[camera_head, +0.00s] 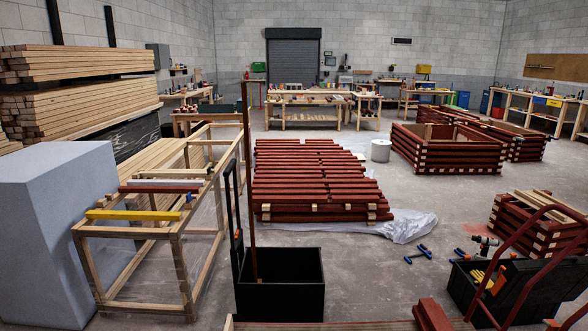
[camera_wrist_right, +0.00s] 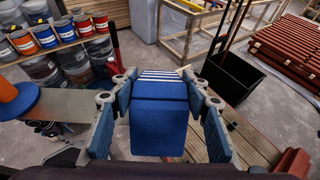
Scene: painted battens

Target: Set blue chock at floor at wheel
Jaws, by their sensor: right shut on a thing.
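The blue chock (camera_wrist_right: 160,115), a blue block with white stripes at its far end, fills the middle of the right wrist view. My right gripper (camera_wrist_right: 163,96) is shut on it, with one finger at each side. The chock is above a wooden plank surface (camera_wrist_right: 245,140), which shows beside and behind it; the gap between them is hard to judge. No wheel can be made out clearly in either view. My left gripper is in neither view, and the head view shows no gripper.
A black bin (camera_head: 280,285) stands on the floor, also in the right wrist view (camera_wrist_right: 232,75). A wooden frame rack (camera_head: 150,228) is left of it, and a red batten stack (camera_head: 315,180) behind. Paint cans (camera_wrist_right: 62,32) fill a shelf. Concrete floor (camera_head: 385,285) is clear between.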

